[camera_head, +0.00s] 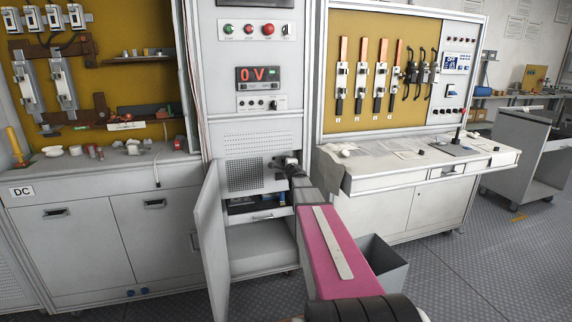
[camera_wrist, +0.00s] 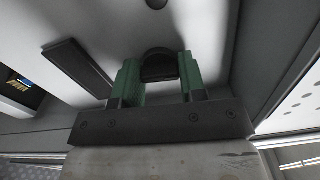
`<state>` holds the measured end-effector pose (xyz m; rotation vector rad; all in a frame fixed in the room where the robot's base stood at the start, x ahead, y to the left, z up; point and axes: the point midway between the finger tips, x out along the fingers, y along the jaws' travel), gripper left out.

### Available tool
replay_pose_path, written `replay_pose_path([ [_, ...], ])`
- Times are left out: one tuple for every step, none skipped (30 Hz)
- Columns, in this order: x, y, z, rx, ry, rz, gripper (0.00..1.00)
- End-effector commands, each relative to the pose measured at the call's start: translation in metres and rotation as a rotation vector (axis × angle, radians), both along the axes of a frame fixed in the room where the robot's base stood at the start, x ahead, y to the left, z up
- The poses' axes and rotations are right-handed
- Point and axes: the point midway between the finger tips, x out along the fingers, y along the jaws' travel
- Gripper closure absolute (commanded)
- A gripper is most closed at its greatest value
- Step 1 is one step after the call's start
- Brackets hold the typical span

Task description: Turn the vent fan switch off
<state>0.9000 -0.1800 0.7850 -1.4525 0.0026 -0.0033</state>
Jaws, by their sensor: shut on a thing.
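In the wrist view, a round black knob (camera_wrist: 159,62) on a pale grey panel sits between the two green fingers of my gripper (camera_wrist: 160,78). My gripper is shut on this knob, with one finger on each side. I take it for the vent fan switch, but no label on it is readable. In the head view my gripper (camera_head: 286,163) is at the central cabinet (camera_head: 226,137), just right of the perforated vent grille (camera_head: 245,175). There my wrist hides most of the knob, and its setting cannot be told.
The cabinet's lower door (camera_head: 209,245) stands open left of my arm. A grey bin (camera_head: 388,262) stands on the floor to the right. The worktop (camera_head: 410,160) with papers is close on the right. A dark bar (camera_wrist: 78,66) juts beside the knob.

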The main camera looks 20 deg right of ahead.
Motion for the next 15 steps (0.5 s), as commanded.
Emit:
replay_pose_path([
  [-0.0002, 0.0004, -0.0003, -0.024, 0.000, 0.001, 0.85],
  [-0.0002, 0.0004, -0.0003, -0.038, 0.000, 0.001, 0.85],
  [-0.0003, 0.0004, -0.0004, -0.056, 0.000, 0.001, 0.85],
  [-0.0003, 0.0004, -0.0004, -0.067, 0.000, 0.001, 0.85],
  [-0.0003, 0.0004, -0.0004, -0.079, 0.000, 0.001, 0.85],
  [-0.0003, 0.0004, -0.0004, -0.090, 0.000, 0.001, 0.85],
  [-0.0002, 0.0005, -0.0004, -0.098, 0.000, 0.001, 0.85],
  [-0.0002, 0.0005, -0.0004, -0.106, 0.000, 0.001, 0.85],
  [-0.0002, 0.0005, -0.0004, -0.114, 0.000, 0.001, 0.85],
  [-0.0003, 0.0005, -0.0004, -0.119, 0.000, 0.001, 0.85],
  [-0.0002, 0.0005, -0.0004, -0.123, 0.000, 0.001, 0.85],
  [-0.0003, 0.0005, -0.0004, -0.128, 0.000, 0.001, 0.85],
  [-0.0003, 0.0005, -0.0004, -0.130, 0.000, 0.001, 0.85],
  [-0.0003, 0.0006, -0.0004, -0.133, 0.000, 0.001, 0.85],
  [-0.0003, 0.0006, -0.0004, -0.135, 0.000, 0.001, 0.85],
])
